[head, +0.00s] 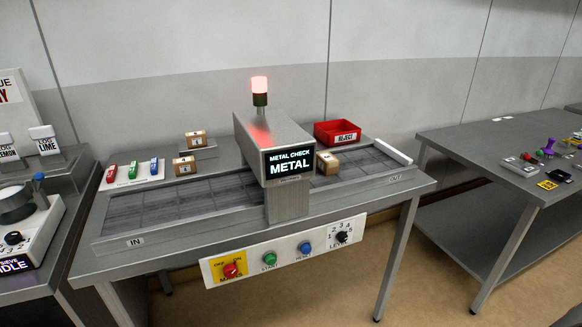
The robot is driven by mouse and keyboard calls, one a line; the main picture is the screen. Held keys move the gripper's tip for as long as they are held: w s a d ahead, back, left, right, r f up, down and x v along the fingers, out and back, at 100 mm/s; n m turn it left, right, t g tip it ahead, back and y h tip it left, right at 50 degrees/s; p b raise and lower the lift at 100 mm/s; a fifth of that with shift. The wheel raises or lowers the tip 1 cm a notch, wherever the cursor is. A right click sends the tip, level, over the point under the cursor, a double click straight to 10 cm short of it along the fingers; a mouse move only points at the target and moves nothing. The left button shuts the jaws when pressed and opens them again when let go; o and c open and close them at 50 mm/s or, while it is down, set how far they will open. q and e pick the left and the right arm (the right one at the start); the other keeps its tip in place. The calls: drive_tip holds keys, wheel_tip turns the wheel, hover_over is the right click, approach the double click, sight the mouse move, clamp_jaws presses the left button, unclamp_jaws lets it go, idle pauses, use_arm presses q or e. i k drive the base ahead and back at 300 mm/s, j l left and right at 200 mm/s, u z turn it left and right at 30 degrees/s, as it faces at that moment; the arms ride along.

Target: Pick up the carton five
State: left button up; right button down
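Three small brown cartons are in the head view, and their printed numbers are too small to read surely. One carton (327,163) sits on the conveyor belt just right of the metal check housing (270,135), partly hidden by it. A second carton (183,167) stands at the back edge of the belt on the left. A third carton (196,139) stands on a small raised stand (200,152) behind it. I cannot tell which one is carton five. Neither of my grippers is in view.
The housing screen reads METAL under a lit red lamp (259,85). A red REJECT bin (337,131) stands behind the belt. Red, green and blue items (133,170) lie at the left. A control panel (285,252) is in front. The belt's left part (150,208) is clear.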

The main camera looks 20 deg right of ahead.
sight(327, 162)
drive_tip(key=i+l+u, duration=0.2)
drive_tip(key=l, duration=3.85)
drive_tip(key=k, duration=0.15)
